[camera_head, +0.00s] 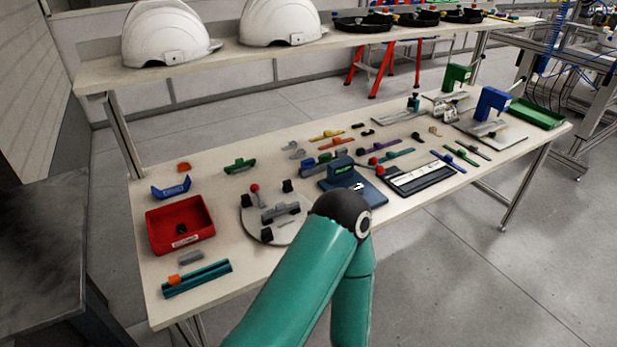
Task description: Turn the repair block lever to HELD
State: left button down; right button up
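I cannot tell for sure which fixture is the repair block. A round grey plate (258,229) carries a grey clamp piece (280,212), several black blocks and a red-knobbed lever (254,188) at its upper left. To its right a dark blue block (341,170) stands on a blue base plate (368,193). A second red knob (372,161) shows just right of that block. No HELD marking is readable. A teal arm of mine with a black elbow joint rises in front of the table and overlaps its front edge. Neither gripper shows.
A red bin (180,211), a blue bracket (171,187) and a teal rail (197,279) lie at the left. A black-framed tray (417,182) and several coloured tools lie at the right. Green (456,77) and blue (491,103) presses stand farther back. White helmets (164,35) sit on the shelf above.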

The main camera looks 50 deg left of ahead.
aim_at(253, 188)
jog(key=z, duration=0.4)
jog(key=k, duration=0.55)
jog(key=u, duration=0.6)
